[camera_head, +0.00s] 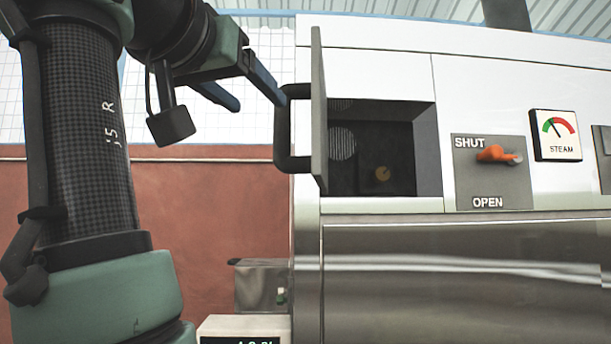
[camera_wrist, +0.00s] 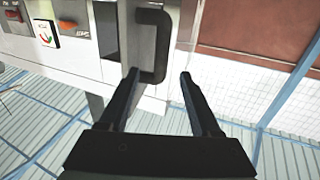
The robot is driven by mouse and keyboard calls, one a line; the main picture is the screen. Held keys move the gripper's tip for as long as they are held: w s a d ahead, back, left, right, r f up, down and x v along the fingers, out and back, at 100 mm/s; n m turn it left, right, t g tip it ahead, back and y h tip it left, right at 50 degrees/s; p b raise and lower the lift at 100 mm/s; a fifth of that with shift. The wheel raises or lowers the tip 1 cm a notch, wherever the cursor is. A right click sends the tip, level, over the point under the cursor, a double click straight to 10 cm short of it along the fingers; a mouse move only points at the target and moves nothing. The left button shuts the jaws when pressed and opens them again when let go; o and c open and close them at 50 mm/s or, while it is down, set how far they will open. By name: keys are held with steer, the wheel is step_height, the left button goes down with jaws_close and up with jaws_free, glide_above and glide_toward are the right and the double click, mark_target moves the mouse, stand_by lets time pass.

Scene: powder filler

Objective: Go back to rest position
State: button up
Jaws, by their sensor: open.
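My gripper (camera_head: 262,92) is open and empty at the upper middle of the head view, just left of the machine's opened door (camera_head: 319,110). One finger shows close to the door's dark handle (camera_head: 290,128); I cannot tell whether it touches. In the wrist view my two fingers (camera_wrist: 160,95) are spread apart, and the handle (camera_wrist: 154,45) lies beyond their tips with nothing between them. The door stands swung out, seen edge-on in the head view. The compartment (camera_head: 372,155) behind it is open, with a small yellowish round thing inside.
An orange lever (camera_head: 497,154) sits on a SHUT/OPEN plate, near SHUT. A STEAM gauge (camera_head: 556,136) is to its right. A metal box (camera_head: 262,287) and a white device with a display (camera_head: 243,328) stand below, left of the machine. A red-brown and white tiled wall is behind.

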step_height(320, 180, down, 20)
steer(key=w+d+n+t+y+b, duration=0.1)
steer(key=d+n+t+y+b, duration=0.2)
steer(key=b, duration=0.7)
steer(key=s+d+f+t+b, duration=0.3)
steer(key=s+d+f, duration=0.1)
steer(key=s+f, duration=0.3)
steer(key=s+d+f+t+b, duration=0.3)
steer(key=s+f+b, duration=0.1)
steer(key=s+f, duration=0.3)
steer(key=shift+s+d+m+t, duration=0.35)
steer(key=shift+s+m+t, duration=0.05)
steer(key=shift+s, duration=0.5)
